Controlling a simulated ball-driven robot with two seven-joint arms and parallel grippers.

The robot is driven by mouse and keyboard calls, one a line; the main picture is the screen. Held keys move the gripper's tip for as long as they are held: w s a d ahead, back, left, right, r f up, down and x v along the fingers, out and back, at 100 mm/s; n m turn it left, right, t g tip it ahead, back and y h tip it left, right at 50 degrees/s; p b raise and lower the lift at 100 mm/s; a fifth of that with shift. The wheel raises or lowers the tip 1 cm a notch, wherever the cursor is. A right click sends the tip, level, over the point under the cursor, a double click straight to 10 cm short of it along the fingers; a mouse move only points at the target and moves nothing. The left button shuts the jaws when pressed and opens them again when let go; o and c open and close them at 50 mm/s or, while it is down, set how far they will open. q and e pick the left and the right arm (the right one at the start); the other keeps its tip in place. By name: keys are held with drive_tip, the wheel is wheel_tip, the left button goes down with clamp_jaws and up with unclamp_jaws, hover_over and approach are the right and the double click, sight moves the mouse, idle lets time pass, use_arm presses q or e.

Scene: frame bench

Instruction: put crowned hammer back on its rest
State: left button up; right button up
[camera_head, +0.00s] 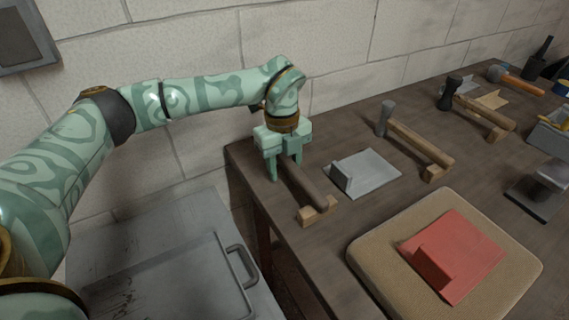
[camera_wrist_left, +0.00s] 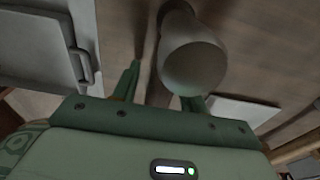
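My left gripper (camera_head: 284,172) points down at the near left end of the bench, with its two fingers apart on either side of a hammer. The hammer's brown handle (camera_head: 306,187) runs toward the front and lies at a small wooden rest block (camera_head: 318,211). The gripper hides the hammer's head in the head view. In the left wrist view a rounded grey hammer head (camera_wrist_left: 194,62) shows large, overlapping the right finger; the gripper (camera_wrist_left: 158,88) looks open there. I cannot tell whether a finger touches the hammer. My right gripper is out of view.
A grey plate with a raised block (camera_head: 366,175) lies right of the hammer. A red block (camera_head: 455,255) sits on a tan pad (camera_head: 375,262) in front. More hammers, one with a grey head (camera_head: 385,117), lie on rests further right. A wall stands behind.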

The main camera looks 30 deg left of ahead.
use_arm(q)
drive_tip(key=r+p, duration=0.1)
drive_tip(key=r, duration=0.2)
drive_tip(key=r+p, duration=0.1)
drive_tip(key=r, duration=0.3)
drive_tip(key=r+p, duration=0.1)
drive_tip(key=r, duration=0.3)
drive_tip(key=shift+w+a, duration=0.25)
drive_tip(key=shift+a, duration=0.1)
drive_tip(key=shift+r+p, duration=0.35)
drive_tip(key=shift+r, duration=0.3)
